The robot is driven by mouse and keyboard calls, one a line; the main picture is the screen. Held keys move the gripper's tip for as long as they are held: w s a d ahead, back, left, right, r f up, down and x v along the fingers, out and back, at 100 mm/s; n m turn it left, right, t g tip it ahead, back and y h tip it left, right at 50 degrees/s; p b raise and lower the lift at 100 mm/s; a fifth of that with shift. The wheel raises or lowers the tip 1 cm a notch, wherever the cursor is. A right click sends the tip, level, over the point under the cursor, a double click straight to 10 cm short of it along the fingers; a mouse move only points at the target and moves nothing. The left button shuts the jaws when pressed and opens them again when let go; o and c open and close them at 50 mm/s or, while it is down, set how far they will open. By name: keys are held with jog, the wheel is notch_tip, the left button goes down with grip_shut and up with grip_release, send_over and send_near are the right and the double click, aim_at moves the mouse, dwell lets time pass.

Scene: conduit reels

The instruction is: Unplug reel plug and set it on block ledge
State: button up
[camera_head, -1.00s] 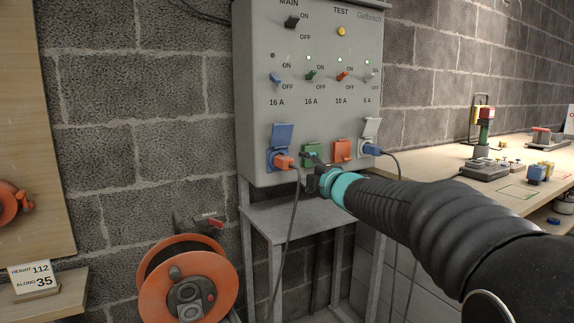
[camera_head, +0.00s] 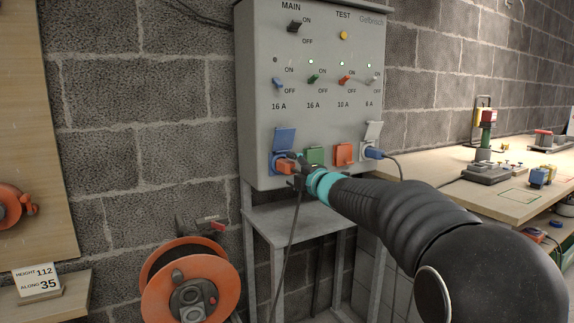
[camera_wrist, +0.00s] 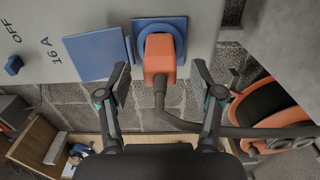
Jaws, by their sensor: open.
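The orange reel plug (camera_wrist: 160,57) sits in the blue socket (camera_wrist: 174,25) under its raised blue lid; its dark cable hangs down. In the head view the plug (camera_head: 284,167) is partly hidden by my gripper (camera_head: 299,177). In the wrist view my gripper (camera_wrist: 160,84) is open, with one finger on each side of the plug and gaps between. The orange reel (camera_head: 190,290) stands below left of the panel. A wooden ledge (camera_head: 50,298) at lower left carries a block marked HEIGHT 112, ALONG 35 (camera_head: 38,280).
The grey panel (camera_head: 310,120) has switches, a green socket (camera_head: 315,156), an orange socket (camera_head: 343,154) and a blue plug (camera_head: 374,153) at right. A metal stand (camera_head: 290,218) is below. A wooden bench (camera_head: 515,195) with several items stands at right.

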aim_at(287, 167)
jog(key=shift+p+x, duration=0.55)
jog(key=shift+x, duration=1.55)
grip_shut()
jog(key=shift+s+d, duration=0.1)
jog(key=shift+s, duration=0.05)
jog(key=shift+b+v, duration=1)
jog(key=shift+v, duration=1.85)
